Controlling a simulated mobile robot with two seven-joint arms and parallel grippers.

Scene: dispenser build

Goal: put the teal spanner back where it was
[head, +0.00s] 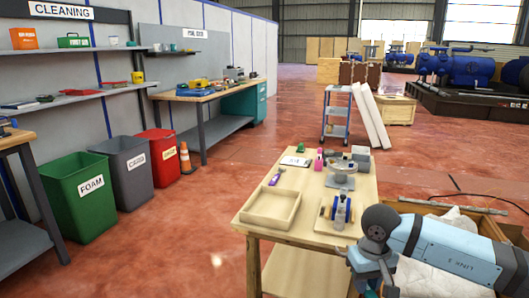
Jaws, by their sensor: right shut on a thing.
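I cannot pick out the teal spanner for certain in the head view. My right arm comes in from the lower right, and my right gripper (373,284) points down at the bottom edge, beside the front right corner of the wooden table (285,232). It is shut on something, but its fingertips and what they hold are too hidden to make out. A shallow wooden tray (270,209) lies at the table's front left and looks empty. A small tool with a purple handle (275,180) lies behind it. My left gripper is not in view.
A blue-wheeled device (341,211) stands on the table near my arm, with a round grey device (340,178) behind it. A pink bottle (319,160) and a white card (296,161) are farther back. A wooden crate (486,221) is at right. Bins (83,197) stand left.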

